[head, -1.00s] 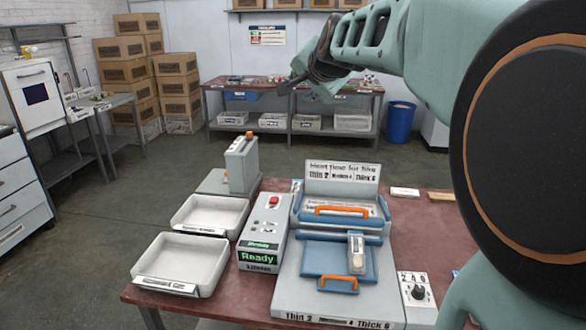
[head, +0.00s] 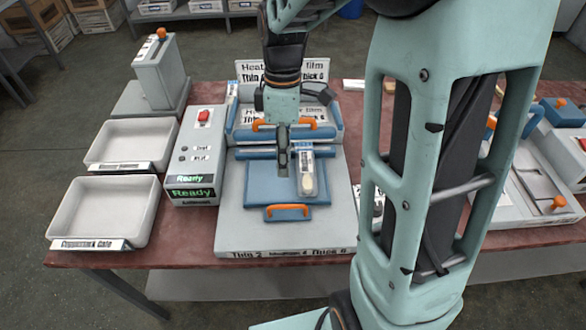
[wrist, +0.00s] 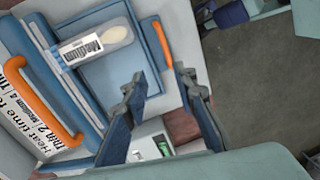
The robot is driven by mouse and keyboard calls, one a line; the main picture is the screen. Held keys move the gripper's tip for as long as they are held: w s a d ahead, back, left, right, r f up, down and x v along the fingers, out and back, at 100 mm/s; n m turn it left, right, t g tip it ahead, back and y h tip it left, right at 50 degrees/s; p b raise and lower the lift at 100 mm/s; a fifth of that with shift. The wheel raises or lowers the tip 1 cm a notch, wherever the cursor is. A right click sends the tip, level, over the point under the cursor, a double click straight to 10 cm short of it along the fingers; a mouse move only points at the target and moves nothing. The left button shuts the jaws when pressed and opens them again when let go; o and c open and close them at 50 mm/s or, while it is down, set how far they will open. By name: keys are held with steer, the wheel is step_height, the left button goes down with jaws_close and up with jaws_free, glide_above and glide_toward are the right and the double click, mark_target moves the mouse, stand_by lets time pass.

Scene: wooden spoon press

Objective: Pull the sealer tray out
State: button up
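The sealer (head: 230,215) is a pale grey machine on the red table. Its blue tray (head: 262,184) has an orange front handle (head: 288,210); both also show in the wrist view, the tray (wrist: 118,82) and its handle (wrist: 161,44). A clear pack (head: 307,182) labelled "Medium", with a wooden spoon inside, lies on the tray. My gripper (head: 283,160) is over the tray's back part in the head view. In the wrist view my gripper (wrist: 161,76) has its fingers spread and empty, apart from the handle. Its height above the tray is hard to tell.
A second orange handle (head: 262,125) is on the sealer's blue upper part, behind my gripper. A control box (head: 195,160) with a red button and green "Ready" displays stands left, beside two white bins (head: 90,228) (head: 118,143). Another device (head: 535,165) stands right.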

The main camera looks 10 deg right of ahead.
glide_above(287, 198)
steer(key=s, duration=0.4)
steer(key=shift+n, duration=0.4)
steer(key=f, duration=1.1)
steer(key=shift+s+a, duration=0.2)
steer(key=shift+a, duration=0.2)
jaws_close()
